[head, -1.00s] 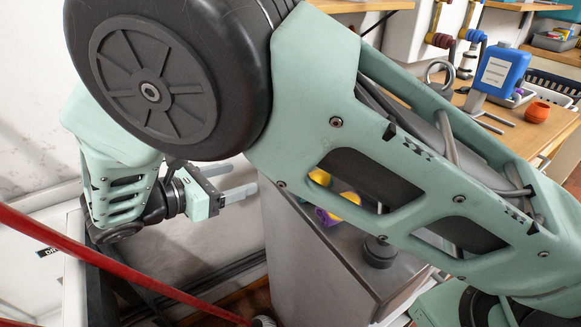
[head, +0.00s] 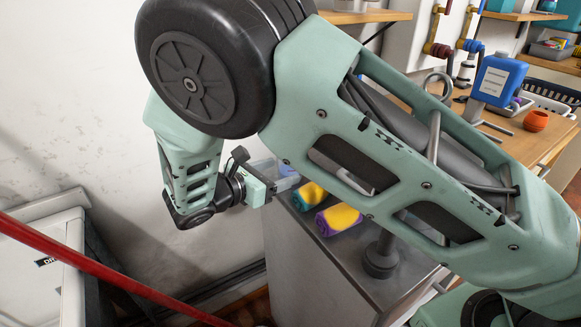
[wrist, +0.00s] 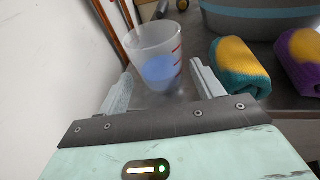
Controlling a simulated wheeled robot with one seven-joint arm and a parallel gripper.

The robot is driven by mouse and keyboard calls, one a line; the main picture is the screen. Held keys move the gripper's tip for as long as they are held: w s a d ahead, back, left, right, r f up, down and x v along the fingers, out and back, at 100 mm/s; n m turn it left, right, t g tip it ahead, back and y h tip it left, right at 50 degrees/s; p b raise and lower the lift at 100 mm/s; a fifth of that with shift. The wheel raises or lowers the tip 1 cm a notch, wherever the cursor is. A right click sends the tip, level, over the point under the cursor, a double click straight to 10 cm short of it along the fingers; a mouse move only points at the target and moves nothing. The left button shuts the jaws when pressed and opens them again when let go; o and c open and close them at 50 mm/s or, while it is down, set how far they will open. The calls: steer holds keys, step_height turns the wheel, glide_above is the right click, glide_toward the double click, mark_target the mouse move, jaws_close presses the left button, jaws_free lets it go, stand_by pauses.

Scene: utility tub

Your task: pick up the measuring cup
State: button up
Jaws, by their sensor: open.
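The measuring cup (wrist: 157,52) is a clear, upright cup with red marks and a blue lower part, standing on the grey counter. In the head view a pale bluish patch of the cup (head: 287,171) shows by my gripper, partly hidden. My gripper (wrist: 161,72) is open. In the wrist view its two fingers point at the cup, one on each side of its lower part; I cannot tell whether the cup is between the tips or just past them. In the head view my gripper (head: 280,184) is low at the counter's left end.
A teal and yellow rolled cloth (wrist: 240,69) lies right of the cup, close to the right finger. A purple and yellow one (wrist: 300,58) lies further right. A grey tub (wrist: 262,20) stands behind. A white wall (wrist: 50,60) is close on the left.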

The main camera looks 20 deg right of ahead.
mark_target(282, 169)
steer(key=x, duration=0.4)
steer(key=shift+w+d+f, duration=0.1)
steer(key=shift+w+d, duration=0.05)
steer(key=shift+d, duration=0.15)
steer(key=c, duration=0.8)
steer(key=shift+r, duration=0.2)
